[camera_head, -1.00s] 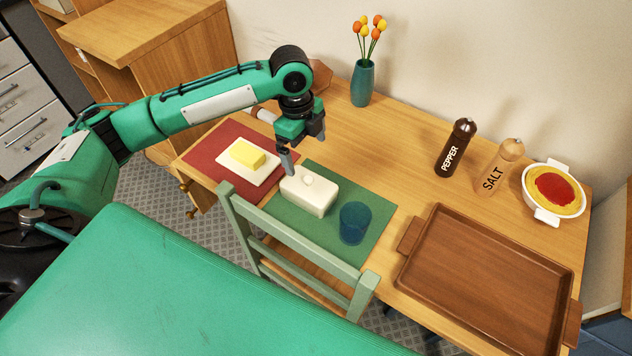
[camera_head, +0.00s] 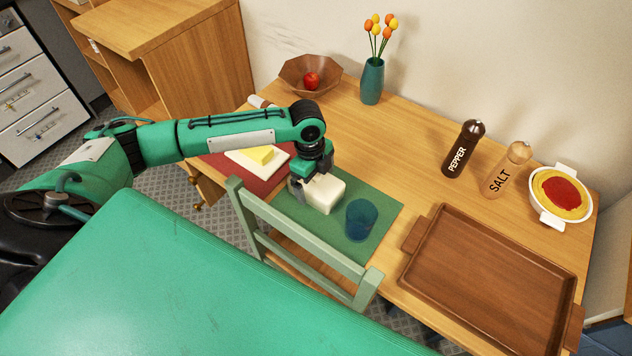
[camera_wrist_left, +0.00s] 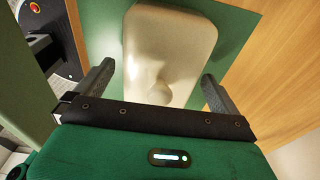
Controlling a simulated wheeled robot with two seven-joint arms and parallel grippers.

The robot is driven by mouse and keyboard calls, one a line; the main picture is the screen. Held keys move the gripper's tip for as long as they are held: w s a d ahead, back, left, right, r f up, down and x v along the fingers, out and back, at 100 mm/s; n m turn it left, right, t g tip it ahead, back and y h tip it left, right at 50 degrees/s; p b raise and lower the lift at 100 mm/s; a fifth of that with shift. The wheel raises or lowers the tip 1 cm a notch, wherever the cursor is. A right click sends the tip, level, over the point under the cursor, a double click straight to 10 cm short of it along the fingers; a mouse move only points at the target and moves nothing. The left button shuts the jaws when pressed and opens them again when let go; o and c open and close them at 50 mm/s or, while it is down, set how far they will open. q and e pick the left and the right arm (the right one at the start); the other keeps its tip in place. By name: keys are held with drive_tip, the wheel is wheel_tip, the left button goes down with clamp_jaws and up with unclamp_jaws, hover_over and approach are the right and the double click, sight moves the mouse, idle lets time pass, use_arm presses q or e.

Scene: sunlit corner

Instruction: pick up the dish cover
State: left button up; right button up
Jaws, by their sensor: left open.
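The dish cover (camera_head: 326,195) is a cream-white, rounded box with a small knob, standing on the green mat (camera_head: 375,205). In the left wrist view the cover (camera_wrist_left: 168,42) fills the upper middle. My left gripper (camera_head: 312,178) is over it, pointing down, and hides part of its top. The left jaws (camera_wrist_left: 158,70) are open, with one finger on each side of the cover; I cannot tell whether they touch it. The butter (camera_head: 261,154) lies on a white dish (camera_head: 277,164) on the red mat (camera_head: 225,166). My right gripper does not show.
A blue glass (camera_head: 361,220) stands close right of the cover. A green chair back (camera_head: 290,232) is in front. A brown tray (camera_head: 408,240), pepper mill (camera_head: 463,150), salt mill (camera_head: 506,170) and pie dish (camera_head: 560,196) are at right. A vase (camera_head: 371,82) and bowl (camera_head: 290,72) stand behind.

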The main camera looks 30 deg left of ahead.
use_arm(q)
drive_tip(key=shift+d+f, duration=0.1)
drive_tip(key=shift+f, duration=0.45)
drive_tip(key=c, duration=1.1)
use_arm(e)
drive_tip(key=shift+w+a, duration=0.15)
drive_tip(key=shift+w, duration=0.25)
use_arm(q)
drive_tip(key=shift+r, duration=0.15)
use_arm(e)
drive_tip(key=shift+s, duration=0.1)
